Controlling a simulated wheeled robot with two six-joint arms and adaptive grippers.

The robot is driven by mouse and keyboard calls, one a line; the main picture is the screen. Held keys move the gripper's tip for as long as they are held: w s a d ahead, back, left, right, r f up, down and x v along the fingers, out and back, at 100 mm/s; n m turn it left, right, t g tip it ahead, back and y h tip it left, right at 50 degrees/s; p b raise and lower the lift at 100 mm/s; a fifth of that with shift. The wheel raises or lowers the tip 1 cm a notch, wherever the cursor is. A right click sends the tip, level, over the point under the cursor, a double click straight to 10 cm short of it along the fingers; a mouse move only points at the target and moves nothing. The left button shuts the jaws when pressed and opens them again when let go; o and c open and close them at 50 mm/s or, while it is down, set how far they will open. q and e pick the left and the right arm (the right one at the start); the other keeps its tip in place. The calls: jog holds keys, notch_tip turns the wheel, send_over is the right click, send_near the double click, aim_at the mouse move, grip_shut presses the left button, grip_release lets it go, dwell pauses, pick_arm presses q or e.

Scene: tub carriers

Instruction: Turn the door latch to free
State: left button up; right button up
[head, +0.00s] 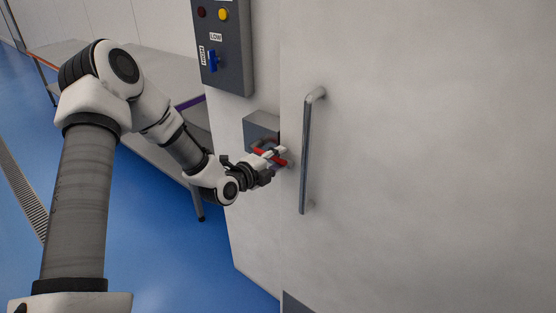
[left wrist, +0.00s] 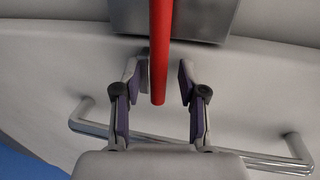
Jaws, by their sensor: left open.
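The door latch has a red lever (head: 279,161) on a grey metal box (head: 261,126) fixed at the left edge of the pale door (head: 420,160). In the left wrist view, the red lever (left wrist: 160,60) comes down from the grey box (left wrist: 207,20), its end between the fingertips. My left gripper (head: 274,158) is at the lever; the wrist view shows its two fingers (left wrist: 166,80) open, one on each side, with a gap seen on both sides. In the head view the fingers partly hide the lever. My right gripper is not in view.
A vertical metal door handle (head: 306,150) stands just right of the latch. A dark control panel (head: 228,70) with a blue switch (head: 212,62) is above the latch. A grey table (head: 75,55) stands behind my left arm.

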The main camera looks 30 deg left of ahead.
pick_arm(q)
jog(key=shift+w+a+f, duration=0.15)
jog(key=shift+w, duration=0.15)
jog(key=shift+s+a, duration=0.15)
jog(key=shift+a, duration=0.1)
jog(key=shift+d, duration=0.2)
grip_shut()
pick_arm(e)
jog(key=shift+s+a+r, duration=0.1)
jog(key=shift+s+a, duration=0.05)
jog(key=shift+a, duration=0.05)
pick_arm(q)
jog(key=shift+r, duration=0.2)
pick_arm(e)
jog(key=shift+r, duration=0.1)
